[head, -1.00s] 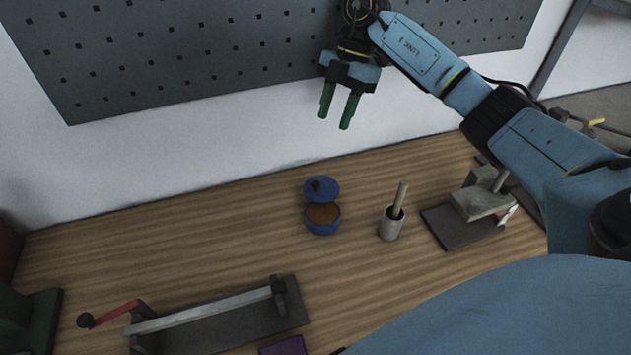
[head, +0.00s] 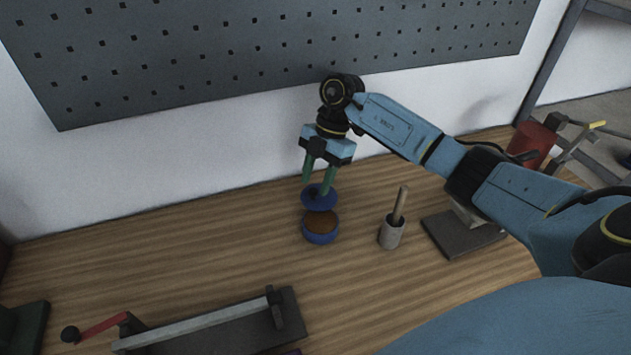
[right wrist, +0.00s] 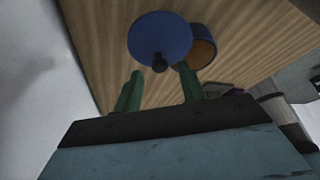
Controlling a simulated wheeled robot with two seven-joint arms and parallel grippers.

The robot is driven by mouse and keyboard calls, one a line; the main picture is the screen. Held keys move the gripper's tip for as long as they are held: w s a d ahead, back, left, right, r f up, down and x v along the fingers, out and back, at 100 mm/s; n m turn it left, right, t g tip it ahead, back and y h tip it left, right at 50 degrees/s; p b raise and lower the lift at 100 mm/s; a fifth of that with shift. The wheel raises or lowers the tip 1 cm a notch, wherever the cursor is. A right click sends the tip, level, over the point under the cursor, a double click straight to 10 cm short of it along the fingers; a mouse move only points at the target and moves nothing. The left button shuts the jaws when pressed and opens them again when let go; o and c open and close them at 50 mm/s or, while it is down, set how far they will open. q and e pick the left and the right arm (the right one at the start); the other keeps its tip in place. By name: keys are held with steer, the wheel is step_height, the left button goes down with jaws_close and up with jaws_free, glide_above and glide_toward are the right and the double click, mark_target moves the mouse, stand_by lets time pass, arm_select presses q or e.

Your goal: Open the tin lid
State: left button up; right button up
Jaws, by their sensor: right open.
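The blue tin (head: 319,234) stands on the wooden bench with its top open and brown contents showing; it also shows in the right wrist view (right wrist: 201,50). Its round blue lid (head: 318,198) is at the tin's far side, tilted up from the rim, with a dark knob (right wrist: 159,63) facing my gripper. I cannot tell whether it is hinged to the tin. My right gripper (head: 315,190) is open, its green fingers pointing down at the lid, partly hiding it. In the right wrist view the knob lies just beyond the fingertips (right wrist: 160,74), with no grip on it. My left gripper is not in view.
A grey cup with a wooden stick (head: 391,232) stands right of the tin. A dark plate fixture (head: 460,234) is further right, and a long bar tool with a red handle (head: 205,327) lies front left. The wall and pegboard (head: 200,55) stand behind. The bench left of the tin is clear.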

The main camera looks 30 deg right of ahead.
steer(key=shift+a+f, duration=0.25)
steer(key=shift+f, duration=0.35)
jaws_close()
